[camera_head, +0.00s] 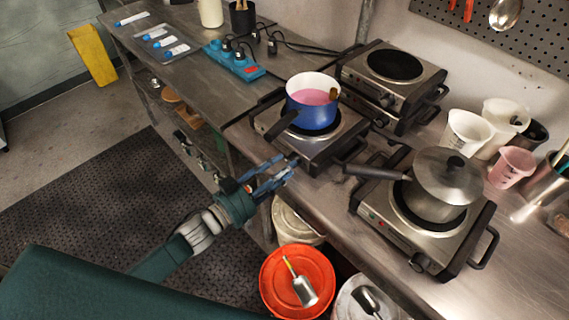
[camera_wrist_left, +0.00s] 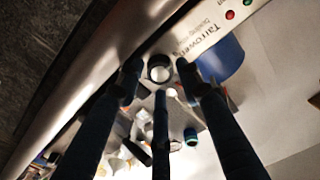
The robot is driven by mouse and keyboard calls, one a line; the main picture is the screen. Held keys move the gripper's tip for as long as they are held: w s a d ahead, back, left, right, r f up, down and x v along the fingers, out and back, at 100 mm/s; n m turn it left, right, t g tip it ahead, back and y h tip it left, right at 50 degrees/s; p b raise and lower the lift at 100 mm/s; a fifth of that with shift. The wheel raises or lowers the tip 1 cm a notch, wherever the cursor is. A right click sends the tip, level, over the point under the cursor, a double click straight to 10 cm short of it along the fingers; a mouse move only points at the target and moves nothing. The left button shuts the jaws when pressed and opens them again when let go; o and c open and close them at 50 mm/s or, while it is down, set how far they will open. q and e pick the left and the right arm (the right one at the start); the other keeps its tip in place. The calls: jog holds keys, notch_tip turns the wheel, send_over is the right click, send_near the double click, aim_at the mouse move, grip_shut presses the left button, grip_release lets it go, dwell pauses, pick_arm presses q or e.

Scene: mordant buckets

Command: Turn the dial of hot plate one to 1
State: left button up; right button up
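The hot plate (camera_head: 318,160) in front of my left gripper carries a blue pot (camera_head: 313,112) with pink liquid. No number marking it as plate one is readable. My left gripper (camera_head: 284,168) is at its front edge, fingers spread. In the left wrist view, the round dial (camera_wrist_left: 159,68) on the steel front panel (camera_wrist_left: 150,42) shows between the fingertips of the left gripper (camera_wrist_left: 160,82). I cannot tell whether they touch it. The dial's setting is not readable. My right gripper is out of view.
Another hot plate (camera_head: 372,208) with a lidded pan (camera_head: 440,183) stands right; its handle points toward the first. A third hot plate (camera_head: 408,85) is behind. A blue power strip (camera_head: 235,62) lies left. Below the edge are an orange bucket (camera_head: 272,296) and white buckets (camera_head: 296,222).

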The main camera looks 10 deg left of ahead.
pick_arm(q)
jog(key=shift+w+d, duration=0.3)
jog(key=shift+w, duration=0.15)
jog(key=c, duration=0.9)
jog(key=shift+o, duration=0.2)
jog(key=m, duration=0.3)
jog(key=shift+m, duration=0.3)
jog(key=shift+m+b, duration=0.5)
jog(key=shift+m, duration=1.2)
